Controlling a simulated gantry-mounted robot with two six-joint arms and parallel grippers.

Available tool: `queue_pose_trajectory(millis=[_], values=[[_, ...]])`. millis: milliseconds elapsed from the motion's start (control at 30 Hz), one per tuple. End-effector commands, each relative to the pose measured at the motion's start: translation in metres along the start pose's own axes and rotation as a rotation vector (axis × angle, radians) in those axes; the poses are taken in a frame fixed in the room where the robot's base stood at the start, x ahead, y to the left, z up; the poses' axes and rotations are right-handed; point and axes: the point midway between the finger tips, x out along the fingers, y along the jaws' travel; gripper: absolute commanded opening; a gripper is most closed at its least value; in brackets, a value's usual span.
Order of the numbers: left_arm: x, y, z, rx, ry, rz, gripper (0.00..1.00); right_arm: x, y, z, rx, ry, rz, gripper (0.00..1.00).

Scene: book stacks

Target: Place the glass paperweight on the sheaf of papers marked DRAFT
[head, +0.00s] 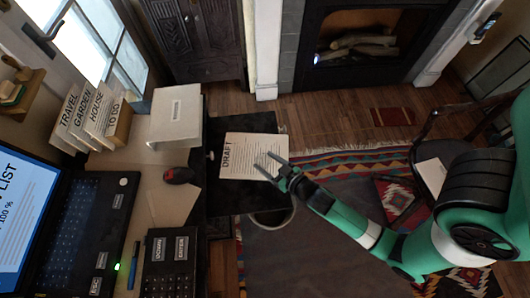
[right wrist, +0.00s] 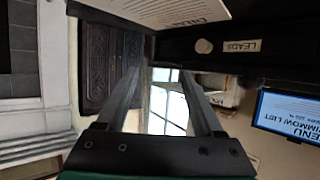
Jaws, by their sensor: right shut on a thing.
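The sheaf of papers marked DRAFT (head: 240,148) lies on a black surface right of the desk. Its printed edge also shows at the top of the right wrist view (right wrist: 190,9). My right gripper (head: 264,162) is over the right part of the sheaf in the head view. Its two fingers stand apart in the right wrist view (right wrist: 160,72), shut on the glass paperweight; the clear glass is hard to make out between them, and I cannot tell its height above the papers. My left gripper is not in view.
A black front with a white knob (right wrist: 204,46) and a LEADS label (right wrist: 242,46) is close by. On the desk are a mouse (head: 178,175), laptop (head: 75,220), keypad (head: 170,255) and white box (head: 175,115). A round bin (head: 272,217) stands below the sheaf.

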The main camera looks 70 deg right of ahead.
Motion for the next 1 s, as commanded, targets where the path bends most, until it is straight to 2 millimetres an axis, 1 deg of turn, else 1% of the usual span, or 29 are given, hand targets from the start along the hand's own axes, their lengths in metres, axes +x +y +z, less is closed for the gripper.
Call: queue_pose_trajectory(millis=[33,100,200,233,267,400,500,667,767,833,900,1000], values=[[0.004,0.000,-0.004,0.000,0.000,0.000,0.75,0.007,0.010,-0.004,0.007,0.006,0.012,0.00],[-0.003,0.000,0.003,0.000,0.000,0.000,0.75,0.018,0.015,0.003,0.007,0.005,0.010,0.00],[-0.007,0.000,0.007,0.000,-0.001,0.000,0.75,0.029,0.024,0.004,0.005,0.009,0.009,0.00],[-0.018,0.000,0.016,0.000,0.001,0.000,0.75,0.038,0.028,0.017,0.006,0.007,0.011,0.00],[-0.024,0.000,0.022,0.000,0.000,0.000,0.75,0.045,0.031,0.023,0.006,0.007,0.010,0.00],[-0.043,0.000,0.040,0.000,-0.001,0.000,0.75,0.068,0.045,0.038,0.003,0.008,0.008,0.00],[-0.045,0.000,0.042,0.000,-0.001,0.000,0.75,0.074,0.049,0.040,0.001,0.006,0.005,0.00],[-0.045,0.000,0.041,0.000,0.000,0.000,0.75,0.076,0.049,0.039,-0.001,0.005,0.003,0.00],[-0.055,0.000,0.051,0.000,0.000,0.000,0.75,0.086,0.055,0.049,0.000,0.006,0.004,0.00],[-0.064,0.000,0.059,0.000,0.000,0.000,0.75,0.091,0.054,0.063,-0.001,0.002,0.002,0.00],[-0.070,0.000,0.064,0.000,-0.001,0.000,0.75,0.096,0.054,0.073,0.000,0.004,0.002,0.00],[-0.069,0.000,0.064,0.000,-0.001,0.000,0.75,0.096,0.054,0.073,-0.001,0.005,0.002,0.00]])
